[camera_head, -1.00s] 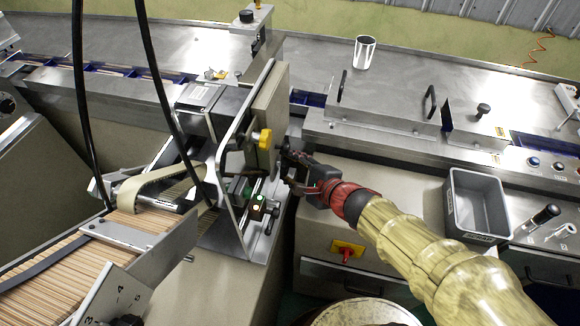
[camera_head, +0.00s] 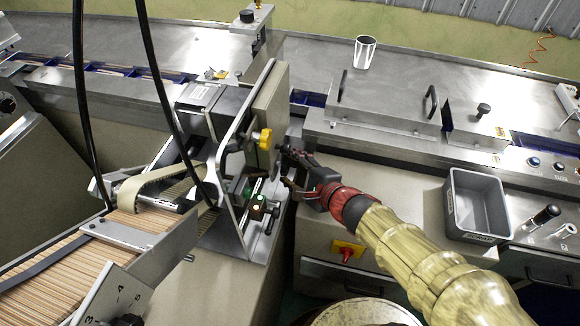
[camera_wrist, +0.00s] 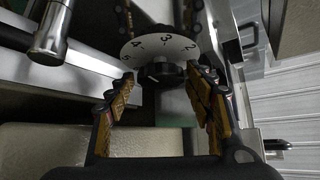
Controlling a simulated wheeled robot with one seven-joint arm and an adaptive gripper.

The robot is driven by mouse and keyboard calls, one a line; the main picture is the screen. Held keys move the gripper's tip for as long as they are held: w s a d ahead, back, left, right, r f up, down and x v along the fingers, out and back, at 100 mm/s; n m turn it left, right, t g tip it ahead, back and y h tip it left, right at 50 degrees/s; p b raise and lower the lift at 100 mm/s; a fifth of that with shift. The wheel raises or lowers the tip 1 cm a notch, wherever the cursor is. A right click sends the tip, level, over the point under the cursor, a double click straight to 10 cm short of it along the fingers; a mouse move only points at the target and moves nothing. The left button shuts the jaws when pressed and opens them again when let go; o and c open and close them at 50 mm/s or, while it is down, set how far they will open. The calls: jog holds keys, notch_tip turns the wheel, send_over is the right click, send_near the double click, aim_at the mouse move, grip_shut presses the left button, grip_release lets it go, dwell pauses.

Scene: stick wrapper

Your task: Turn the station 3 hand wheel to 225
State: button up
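In the wrist view a black knob (camera_wrist: 160,73) sits in front of a pale round dial (camera_wrist: 160,48) with the numbers 2 to 5 readable. I cannot tell whether this knob is the station 3 hand wheel, and no 225 reading is legible. My gripper (camera_wrist: 162,74) is open, one finger left and one right of the knob; contact is not visible. In the head view my gripper (camera_head: 285,167) is at the right side of the upright metal plate (camera_head: 232,165), just below and right of a yellow knob (camera_head: 265,139). The dial is hidden there.
A grey bin (camera_head: 451,205) stands right of my arm. A red and yellow switch (camera_head: 347,252) is on the cabinet front. A metal cup (camera_head: 364,52) stands on the machine top. Black cables hang at left.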

jog(key=shift+o, duration=0.7)
jog(key=shift+w+m+g, duration=0.1)
jog(key=shift+m+g, duration=0.3)
jog(key=shift+g, duration=0.2)
jog(key=shift+r+g, duration=0.15)
jog(key=shift+g, duration=0.35)
